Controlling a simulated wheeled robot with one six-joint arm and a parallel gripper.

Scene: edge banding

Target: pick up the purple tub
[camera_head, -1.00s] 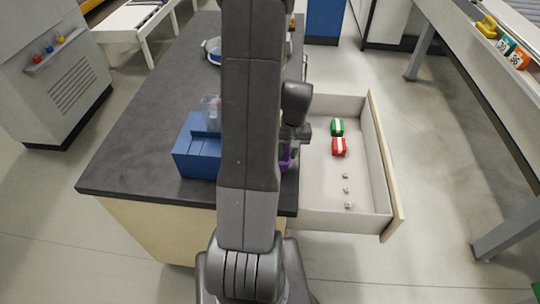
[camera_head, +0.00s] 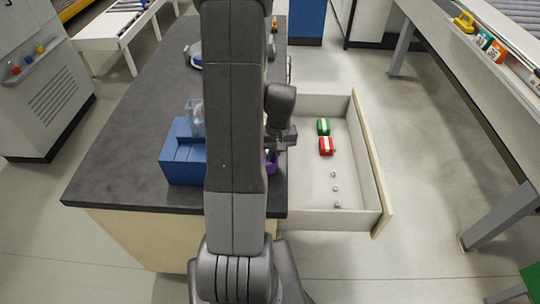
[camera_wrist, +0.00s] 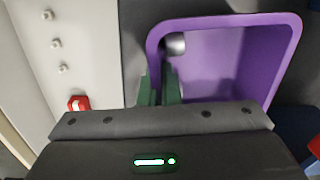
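The purple tub (camera_wrist: 225,62) fills the right half of the wrist view, with its opening facing the camera. A grey metallic round piece (camera_wrist: 174,44) shows inside it near the left wall. My gripper (camera_wrist: 160,88) has its two green fingers close together on the tub's left wall, one outside and one inside, shut on that wall. In the head view only a small purple part of the tub (camera_head: 271,164) shows at the worktop's right edge; my arm hides the rest. Any gap under the tub cannot be seen.
The open drawer (camera_head: 310,208) right of the dark worktop (camera_head: 120,150) holds a green-and-white item (camera_head: 323,127), a red-and-white item (camera_head: 326,146) and several small metal pieces. A blue box (camera_head: 183,160) stands left of my arm on the worktop. Floor right of the drawer is clear.

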